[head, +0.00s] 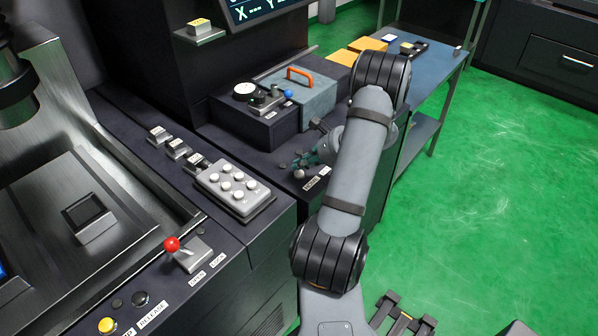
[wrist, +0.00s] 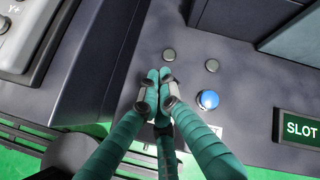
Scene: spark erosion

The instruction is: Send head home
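My gripper (head: 312,157) is over the dark panel top at the front of the cabinet in the head view. In the wrist view its teal fingers (wrist: 158,82) are together, with nothing visible between them. A blue round button (wrist: 208,99) sits just right of the fingertips, apart from them. Two grey round buttons (wrist: 169,55) (wrist: 212,66) lie beyond the tips. A white label (wrist: 216,131) beside the blue button is partly hidden by a finger. Whether the tips touch the panel, I cannot tell.
A grey button pad (head: 235,190) stands left of my gripper, on a separate ledge. A red-knobbed lever (head: 172,244) is nearer. A box with a dial (head: 244,91) and a grey block with an orange handle (head: 300,78) stand behind. A SLOT sign (wrist: 301,128) is at right.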

